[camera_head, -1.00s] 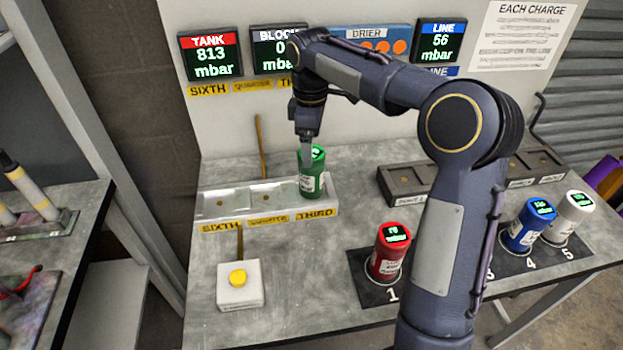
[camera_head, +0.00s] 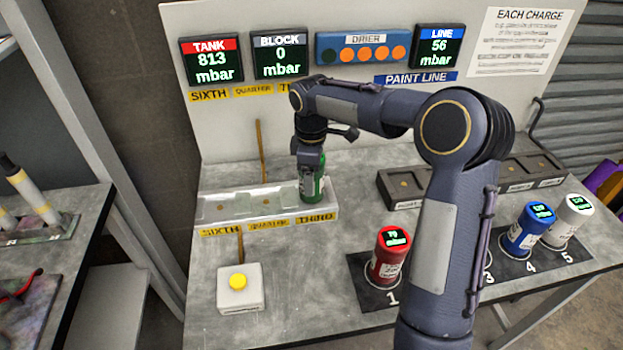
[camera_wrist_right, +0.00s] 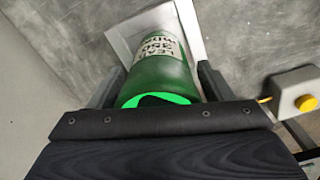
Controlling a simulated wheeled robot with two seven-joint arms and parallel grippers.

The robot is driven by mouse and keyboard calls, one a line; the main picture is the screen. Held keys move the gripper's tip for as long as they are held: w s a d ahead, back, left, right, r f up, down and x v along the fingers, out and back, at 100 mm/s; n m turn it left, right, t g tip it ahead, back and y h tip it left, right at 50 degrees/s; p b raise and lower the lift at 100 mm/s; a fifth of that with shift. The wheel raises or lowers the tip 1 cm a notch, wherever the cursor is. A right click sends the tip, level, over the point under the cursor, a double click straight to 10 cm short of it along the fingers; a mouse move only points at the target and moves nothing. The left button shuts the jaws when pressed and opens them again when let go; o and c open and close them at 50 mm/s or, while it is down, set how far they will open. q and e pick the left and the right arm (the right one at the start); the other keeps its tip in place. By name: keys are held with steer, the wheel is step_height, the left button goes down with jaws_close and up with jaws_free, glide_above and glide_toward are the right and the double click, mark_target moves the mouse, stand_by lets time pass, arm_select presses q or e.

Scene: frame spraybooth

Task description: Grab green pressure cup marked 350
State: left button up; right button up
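The green pressure cup (camera_head: 309,187) stands in the THIRD compartment of the pale tray (camera_head: 222,222). In the right wrist view the green cup (camera_wrist_right: 165,75) carries a white label that seems to read 350. My right gripper (camera_head: 312,172) is lowered over the cup from above. In the wrist view its two dark fingers (camera_wrist_right: 160,82) flank the cup, one on each side, and look open with little gap; firm contact cannot be made out. The cup's top is mostly hidden by the gripper in the head view. My left gripper is not in view.
A red cup (camera_head: 388,258) stands at position 1, a blue cup (camera_head: 526,232) at 4, a white cup (camera_head: 569,222) at 5. My right arm hides part of that row. A yellow-button box (camera_head: 239,288) sits before the tray. A dark block (camera_head: 400,190) lies right of the tray.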

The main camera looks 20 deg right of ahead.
steer(key=c, duration=1.2)
steer(key=shift+r, duration=0.1)
steer(key=shift+c, duration=1.1)
